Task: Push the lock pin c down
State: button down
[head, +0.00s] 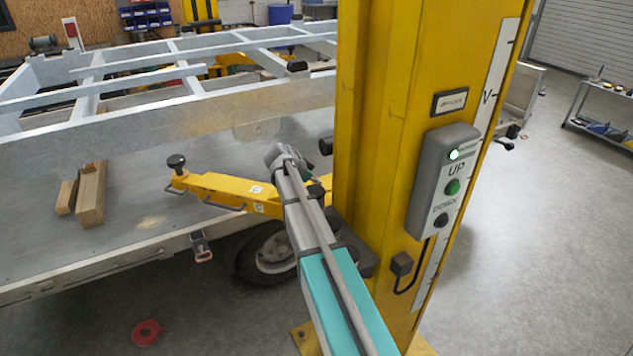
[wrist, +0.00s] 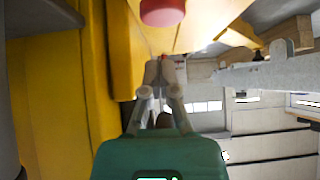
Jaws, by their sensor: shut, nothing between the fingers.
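My gripper (wrist: 166,68) is shut and empty in the wrist view, its fingertips close together. A round red knob or cap (wrist: 162,12) is at the top edge of that view, beyond the fingertips and partly cut off. It may be a lock pin, but I cannot tell whether it is pin c. A small red spot shows at the fingertips, and I cannot tell whether they touch it. In the head view my arm ends beside the yellow lift column (head: 385,90), above a yellow lift arm (head: 225,188). My gripper is mostly hidden there, and no red pin is clear.
A grey control box (head: 443,182) with buttons is on the column. The grey trailer frame (head: 190,125) fills the left, with wooden blocks (head: 92,193) on its deck. A red disc (head: 146,333) lies on the floor. The floor at right is clear before a cart (head: 600,128).

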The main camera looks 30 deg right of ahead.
jog(key=p+v, duration=0.6)
jog(key=v, duration=0.4)
jog(key=shift+r+p, duration=0.15)
jog(key=shift+p, duration=0.2)
dwell(0.3)
jog(key=s+a+f+n+y+b, duration=0.1)
jog(key=s+a+f+n+y, duration=0.3)
jog(key=s+a+n, duration=0.4)
jog(key=s+a+f+n+y+b, duration=0.1)
jog(key=s+a+f+n+y, duration=0.3)
jog(key=s+a+n, duration=0.5)
jog(key=s+y, duration=0.1)
jog(key=s, duration=0.6)
jog(key=shift+s+n+g+b, duration=0.3)
jog(key=shift+s+n, duration=0.1)
jog(key=shift+a, duration=0.1)
